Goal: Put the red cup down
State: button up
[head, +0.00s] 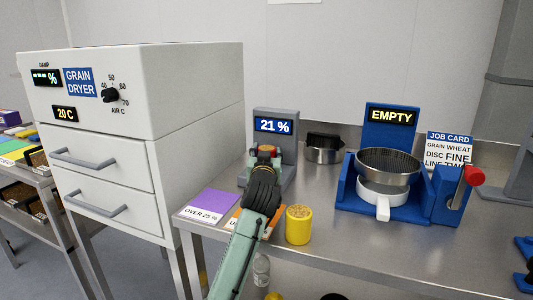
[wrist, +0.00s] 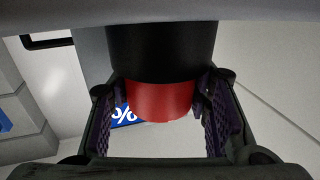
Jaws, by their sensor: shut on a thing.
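My gripper (head: 265,158) is shut on the red cup (head: 266,148), in front of the grey moisture meter (head: 283,116) that reads 21 %. Only a small part of the cup shows in the head view, as my gripper and arm cover the rest. In the wrist view the red cup (wrist: 160,102) sits between the two finger pads, against a wide black cylinder (wrist: 160,45). I cannot tell whether the cup touches the meter's base or is clear of it. The cup's contents are hidden.
A purple card (head: 210,203) marked OVER 25 % and a partly covered orange card (head: 238,217) lie at the bench's front left. A yellow cup of grain (head: 298,228) stands right of my arm. A blue sieve stand (head: 360,205) reads EMPTY. A grain dryer (head: 190,90) stands left.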

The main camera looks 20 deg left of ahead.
jog(key=o, duration=1.3)
jog(key=b+v, duration=0.3)
jog(key=v, duration=0.7)
jog(key=shift+s+d+f, duration=0.1)
jog(key=shift+s+d, duration=0.15)
jog(key=shift+s, duration=0.1)
